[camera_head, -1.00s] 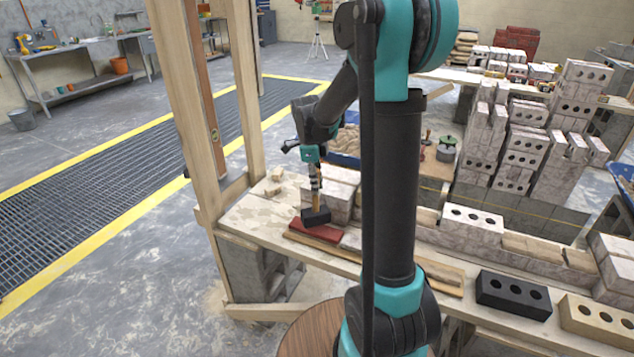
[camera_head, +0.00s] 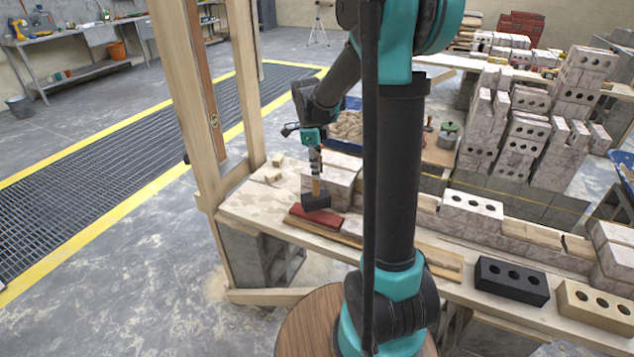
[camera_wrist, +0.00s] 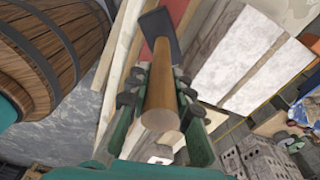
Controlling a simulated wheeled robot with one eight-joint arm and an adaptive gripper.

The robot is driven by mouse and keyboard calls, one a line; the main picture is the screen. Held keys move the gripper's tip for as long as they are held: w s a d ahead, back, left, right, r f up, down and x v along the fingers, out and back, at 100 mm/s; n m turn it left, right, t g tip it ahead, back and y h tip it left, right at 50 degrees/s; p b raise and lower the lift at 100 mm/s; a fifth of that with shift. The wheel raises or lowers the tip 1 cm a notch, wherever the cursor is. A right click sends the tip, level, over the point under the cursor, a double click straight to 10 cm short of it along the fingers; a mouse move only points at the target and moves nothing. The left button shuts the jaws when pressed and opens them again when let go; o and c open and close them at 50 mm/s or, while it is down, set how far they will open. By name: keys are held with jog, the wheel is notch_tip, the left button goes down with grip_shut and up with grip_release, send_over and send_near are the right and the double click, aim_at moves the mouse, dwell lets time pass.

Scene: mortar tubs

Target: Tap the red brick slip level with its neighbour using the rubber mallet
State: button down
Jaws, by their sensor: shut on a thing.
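The rubber mallet has a black head (camera_head: 316,201) and a wooden handle (camera_wrist: 161,95). My gripper (camera_head: 315,168) is shut on the handle, and its fingers (camera_wrist: 160,98) flank it in the wrist view. The head hangs at the lower end, over the far-left part of the red brick slip (camera_head: 318,222). I cannot tell whether it touches the slip. The slip lies near the bench's front edge, partly covered by the mallet in both views. A pale neighbouring slip (camera_head: 352,228) sits to its right, partly hidden by my arm.
Pale blocks (camera_head: 342,182) stand just behind the mallet. A wooden post frame (camera_head: 205,110) rises to the left. A black brick (camera_head: 511,280) and a tan brick (camera_head: 597,305) lie at the bench's right front. Small wood pieces (camera_head: 273,170) lie on the bench's left end.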

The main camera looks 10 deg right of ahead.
notch_tip(320, 180, down, 4)
jog(key=shift+f, duration=0.1)
jog(key=shift+r, duration=2.35)
jog(key=shift+r, duration=2.5)
jog(key=shift+f, duration=0.1)
